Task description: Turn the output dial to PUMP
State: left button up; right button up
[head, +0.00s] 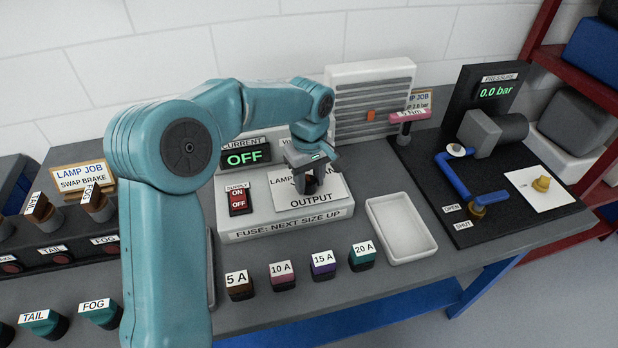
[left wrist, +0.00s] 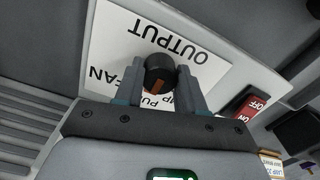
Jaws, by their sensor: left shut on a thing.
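The output dial (left wrist: 159,72) is a dark round knob with an orange-brown pointer mark. It stands on a white label plate (head: 326,194) marked OUTPUT, with the words LAMP, PUMP and FAN partly covered. My left gripper (head: 312,180) reaches down from above and is shut on the dial. In the left wrist view its two fingers (left wrist: 160,88) stand on either side of the knob. In the head view the gripper hides most of the dial. The exact word the pointer faces is hard to tell. My right gripper is not in view.
A red supply switch (head: 239,200) sits left of the dial, below a display (head: 245,157) reading OFF. Several fuses stand in front, with a white tray (head: 401,228) to the right. A pump rig (head: 480,150) with a blue pipe stands further right, its display reading 0.0 bar.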

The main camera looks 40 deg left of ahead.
aim_at(309, 181)
pick_arm(q)
jog(key=o, duration=1.1)
jog(key=shift+d+r, duration=0.1)
jog(key=shift+c, duration=0.2)
notch_tip(309, 181, up, 16)
jog(key=p, duration=0.1)
jog(key=shift+r, duration=0.15)
jog(key=shift+s, duration=0.1)
